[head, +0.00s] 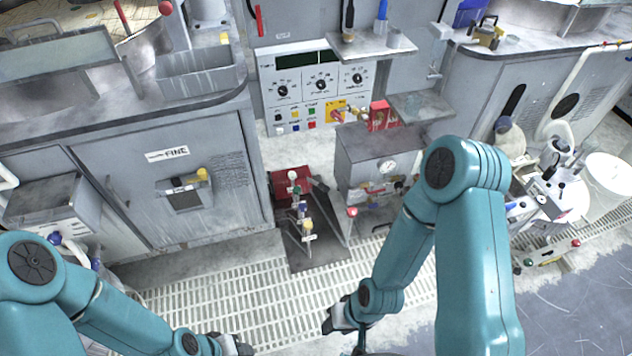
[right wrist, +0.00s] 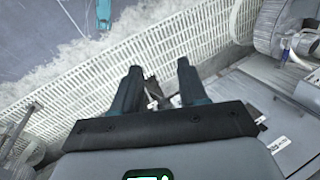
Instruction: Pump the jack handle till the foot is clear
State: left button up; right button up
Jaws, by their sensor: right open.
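I cannot pick out the jack, its handle or the foot for certain in either view. My right gripper (head: 335,318) is low over the floor grating in the head view. In the right wrist view its two fingers (right wrist: 158,82) stand apart with nothing held. A small dark object (right wrist: 151,88) shows beyond the gap between them; I cannot tell what it is. My left gripper (head: 238,346) is at the bottom edge of the head view, partly cut off, and its jaws are unclear.
A grey cabinet marked FINE (head: 135,185) stands at left. A valve row (head: 300,210) rises from a dark floor plate in the middle. A grey box with a gauge (head: 372,160) is beside it. A white bucket (head: 605,185) stands at right. The grating (head: 225,300) in front looks mostly clear.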

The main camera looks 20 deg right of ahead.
jog(key=shift+c, duration=0.3)
jog(key=shift+f+b, duration=0.35)
jog(key=c, duration=0.5)
grip_shut()
jog(key=shift+w, duration=0.1)
